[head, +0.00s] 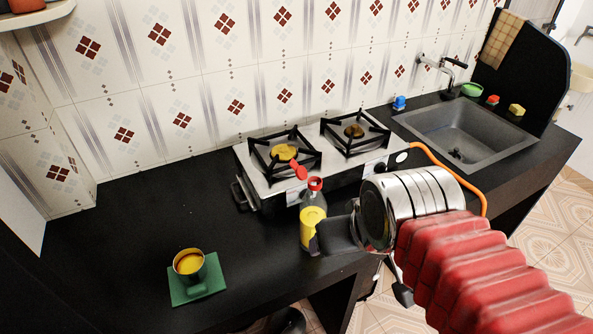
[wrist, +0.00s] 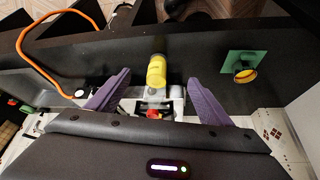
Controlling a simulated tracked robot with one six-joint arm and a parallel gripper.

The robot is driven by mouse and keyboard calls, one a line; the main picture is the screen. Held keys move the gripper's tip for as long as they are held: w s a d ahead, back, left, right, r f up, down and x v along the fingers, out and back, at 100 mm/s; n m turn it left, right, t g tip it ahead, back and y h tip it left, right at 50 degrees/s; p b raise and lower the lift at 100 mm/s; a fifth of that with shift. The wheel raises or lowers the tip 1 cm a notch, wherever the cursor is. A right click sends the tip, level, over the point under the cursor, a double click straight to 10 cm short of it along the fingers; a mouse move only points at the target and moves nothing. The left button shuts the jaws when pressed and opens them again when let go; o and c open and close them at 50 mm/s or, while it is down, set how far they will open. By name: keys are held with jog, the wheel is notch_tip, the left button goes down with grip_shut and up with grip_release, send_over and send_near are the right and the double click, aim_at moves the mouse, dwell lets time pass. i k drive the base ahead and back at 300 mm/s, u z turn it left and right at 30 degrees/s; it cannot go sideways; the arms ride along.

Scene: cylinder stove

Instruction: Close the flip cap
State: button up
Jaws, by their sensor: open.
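A dark bottle with a yellow label (head: 312,226) stands upright on the black counter in front of the stove. Its red cap (head: 315,184) is at the top, and the red flip lid (head: 299,171) is swung open to the left. My gripper (head: 326,236) is right beside the bottle on its right and partly covers it. In the wrist view, the purple fingers of my gripper (wrist: 160,77) are spread wide, with the yellow label (wrist: 157,66) between them. A red cap part (wrist: 153,114) shows below the label there. I cannot tell whether a finger touches the bottle.
The two-burner stove (head: 268,185) stands just behind the bottle. A yellow-and-green cup (head: 190,266) sits on a green coaster (head: 212,284) at the front left. The orange hose (head: 461,178) curves behind my arm. The sink (head: 475,128) is at the right.

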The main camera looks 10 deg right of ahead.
aim_at(301, 172)
jog(key=u, duration=2.85)
jog(key=k, duration=0.35)
jog(key=z, duration=0.25)
